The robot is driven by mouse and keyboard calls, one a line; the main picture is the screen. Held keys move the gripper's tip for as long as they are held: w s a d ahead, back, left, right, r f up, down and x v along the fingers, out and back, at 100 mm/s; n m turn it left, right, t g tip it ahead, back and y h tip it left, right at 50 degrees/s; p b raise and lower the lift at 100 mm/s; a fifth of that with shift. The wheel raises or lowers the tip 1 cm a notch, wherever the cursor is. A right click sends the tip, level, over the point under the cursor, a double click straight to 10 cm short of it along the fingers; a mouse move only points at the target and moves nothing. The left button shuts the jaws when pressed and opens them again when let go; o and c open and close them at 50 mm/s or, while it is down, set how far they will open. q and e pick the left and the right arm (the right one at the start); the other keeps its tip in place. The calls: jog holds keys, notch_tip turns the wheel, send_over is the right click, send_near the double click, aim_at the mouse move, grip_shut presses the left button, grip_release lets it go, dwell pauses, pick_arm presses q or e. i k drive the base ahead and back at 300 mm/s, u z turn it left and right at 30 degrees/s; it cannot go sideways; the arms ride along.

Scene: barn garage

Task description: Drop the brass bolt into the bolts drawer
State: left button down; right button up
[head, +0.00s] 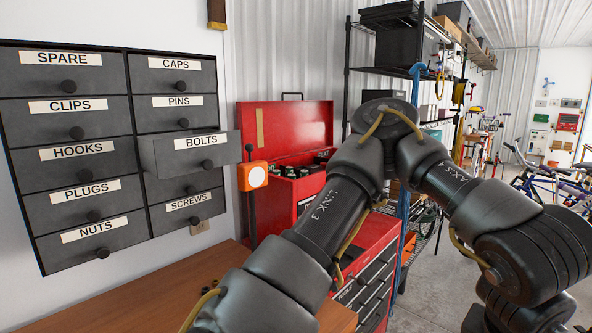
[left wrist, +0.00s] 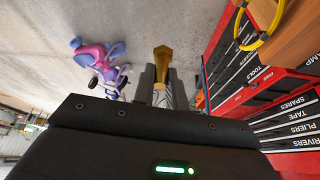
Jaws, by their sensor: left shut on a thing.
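The brass bolt (left wrist: 162,58) shows in the left wrist view, held at the tips of my left gripper (left wrist: 162,84). Its golden end sticks out beyond the dark fingers, and the rest of it is hidden between them. In the head view the BOLTS drawer (head: 208,155) is pulled out from the wall cabinet, in its right column. The inside of that drawer cannot be seen. My left gripper and the bolt are not visible in the head view, where a dark arm link crosses the middle and right. My right gripper is not in view.
The other cabinet drawers, such as HOOKS (head: 86,161) and PINS (head: 178,112), are shut. A wooden bench top (head: 130,295) lies below. A red tool chest (head: 287,130) stands open to the right of the cabinet. A child's bike (left wrist: 98,62) is on the floor.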

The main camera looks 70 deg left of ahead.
aim_at(171, 171)
jog(key=i, duration=1.8)
jog(key=u, duration=3.4)
